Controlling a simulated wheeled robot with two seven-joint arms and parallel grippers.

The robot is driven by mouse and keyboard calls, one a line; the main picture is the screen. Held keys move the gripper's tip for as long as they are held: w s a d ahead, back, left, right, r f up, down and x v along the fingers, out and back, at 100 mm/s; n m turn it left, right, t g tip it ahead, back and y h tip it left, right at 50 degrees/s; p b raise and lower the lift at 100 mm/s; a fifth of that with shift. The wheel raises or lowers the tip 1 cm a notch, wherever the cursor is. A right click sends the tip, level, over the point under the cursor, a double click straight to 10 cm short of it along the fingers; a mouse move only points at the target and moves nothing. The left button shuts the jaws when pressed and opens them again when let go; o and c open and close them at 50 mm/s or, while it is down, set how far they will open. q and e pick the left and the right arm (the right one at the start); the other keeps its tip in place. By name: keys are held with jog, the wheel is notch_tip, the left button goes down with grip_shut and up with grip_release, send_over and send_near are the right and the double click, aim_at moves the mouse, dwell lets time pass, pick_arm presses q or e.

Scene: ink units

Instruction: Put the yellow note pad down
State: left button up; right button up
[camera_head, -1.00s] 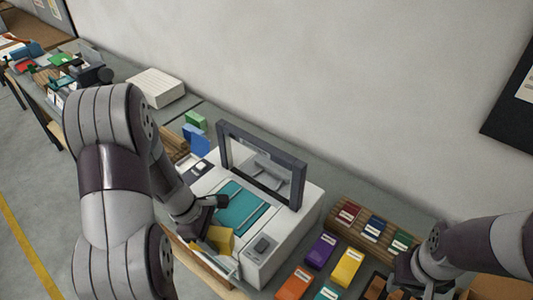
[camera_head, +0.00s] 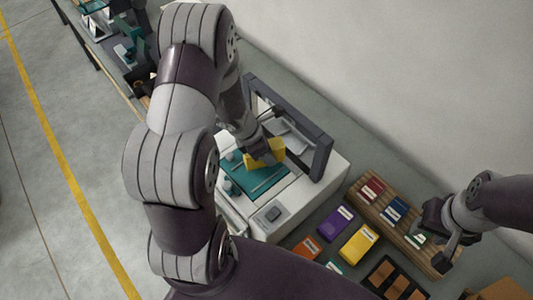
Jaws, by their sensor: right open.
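The yellow note pad (camera_head: 268,154) is in my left gripper (camera_head: 262,146), over the far part of the teal bed (camera_head: 258,183) of the white machine. My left gripper is shut on it; my own arm and hand hide part of the grip. I cannot tell whether the pad touches the bed. My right gripper (camera_head: 447,242) is open and empty, at the right end of the slatted wooden rack (camera_head: 393,236).
The machine's dark upright frame (camera_head: 318,158) stands just beyond the pad. Red, blue and green labelled packs sit in the rack. Purple (camera_head: 337,218), yellow (camera_head: 358,243) and orange (camera_head: 307,246) boxes lie in front. Bare wall rises behind.

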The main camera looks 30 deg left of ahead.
pick_arm(q)
jog(key=shift+s+f, duration=0.25)
jog(key=shift+f, duration=0.55)
jog(key=shift+s+a+f, duration=0.15)
jog(key=shift+w+f, duration=0.15)
jog(key=shift+w, duration=0.05)
jog(key=o, duration=1.1)
jog(key=shift+o, duration=0.2)
jog(key=shift+s, duration=0.1)
